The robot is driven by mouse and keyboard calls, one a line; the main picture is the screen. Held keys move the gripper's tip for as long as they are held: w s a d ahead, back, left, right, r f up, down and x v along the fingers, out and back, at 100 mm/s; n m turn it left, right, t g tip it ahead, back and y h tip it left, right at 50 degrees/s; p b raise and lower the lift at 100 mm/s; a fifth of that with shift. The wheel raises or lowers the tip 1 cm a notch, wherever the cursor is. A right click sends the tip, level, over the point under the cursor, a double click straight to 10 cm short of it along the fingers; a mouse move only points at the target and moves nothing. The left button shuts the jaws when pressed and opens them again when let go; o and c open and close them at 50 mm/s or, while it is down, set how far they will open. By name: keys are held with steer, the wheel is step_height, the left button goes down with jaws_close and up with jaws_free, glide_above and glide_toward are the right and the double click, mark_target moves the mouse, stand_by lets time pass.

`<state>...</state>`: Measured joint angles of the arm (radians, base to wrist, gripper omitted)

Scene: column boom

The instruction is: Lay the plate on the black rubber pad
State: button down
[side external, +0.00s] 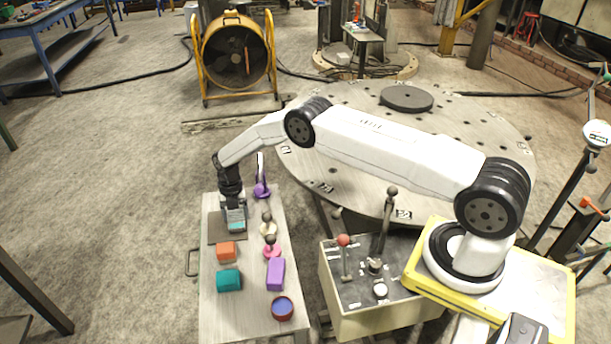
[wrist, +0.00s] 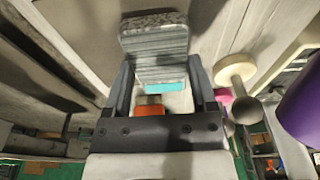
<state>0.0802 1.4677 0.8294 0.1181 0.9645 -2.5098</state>
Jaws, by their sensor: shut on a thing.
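My gripper (side external: 235,206) points down over the left part of the small work table and is shut on a grey plate (side external: 236,224). In the wrist view the plate (wrist: 155,48) stands out between the two fingers (wrist: 160,78), with a striped grey face and a speckled end. The dark rubber pad (side external: 214,232) lies flat on the table, under and around the gripper; part of it is hidden by the gripper and plate. I cannot tell whether the plate touches the pad.

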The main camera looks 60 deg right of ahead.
mark_target(236, 212)
steer(key=shift+f, duration=0.35)
steer(key=shift+f, duration=0.15)
jaws_free()
step_height(236, 212, up, 12)
steer(key=w+d, duration=0.1)
steer(key=shift+w+d, duration=0.15)
stand_by(0.7)
stand_by(0.5)
